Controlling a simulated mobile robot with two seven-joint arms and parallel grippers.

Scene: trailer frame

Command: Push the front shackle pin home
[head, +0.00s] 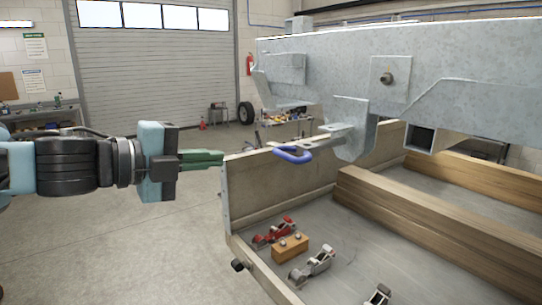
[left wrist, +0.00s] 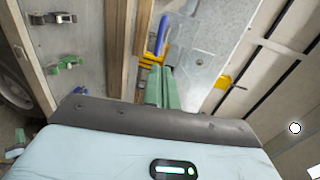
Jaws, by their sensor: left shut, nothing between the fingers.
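My left gripper (head: 221,157) comes in from the left with its green fingers closed together and empty. Its tips are left of a blue U-shaped shackle (head: 292,155), seemingly apart from it. The shackle hangs at a grey metal bracket (head: 322,140) below the trailer frame (head: 340,65). In the left wrist view the closed fingertips (left wrist: 160,72) point toward the blue shackle (left wrist: 162,34), with yellow parts (left wrist: 152,56) close by. I cannot clearly make out the front shackle pin or how far in it sits. My right gripper is not in view.
A wooden-sided bed (head: 262,185) lies below the frame, with a thick timber beam (head: 440,225) across it. A red clamp-like tool (head: 274,232), an orange block (head: 290,248) and a grey tool (head: 312,265) lie inside. The floor at left is clear.

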